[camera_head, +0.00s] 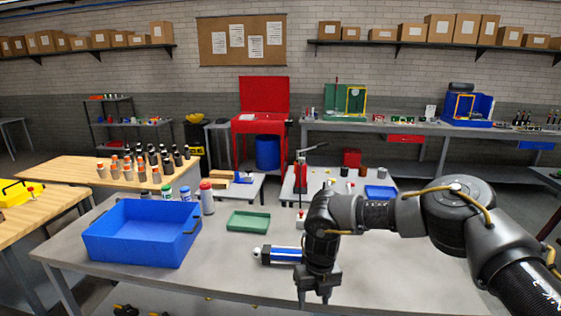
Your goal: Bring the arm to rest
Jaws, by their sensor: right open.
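My right arm comes in from the right and reaches over the grey table (400,262). My right gripper (313,300) points down near the table's front edge, its fingers apart with nothing seen between them. A blue and silver cylinder (280,255) lies on the table just left of the gripper's wrist, and its right end is hidden behind my arm. My left gripper is not in view.
A blue bin (140,252) stands on the table's left side. A green tray (248,221) lies at the middle back. Several bottles, one with a red cap (207,198), stand behind the bin. The table's right part is clear apart from my arm above it.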

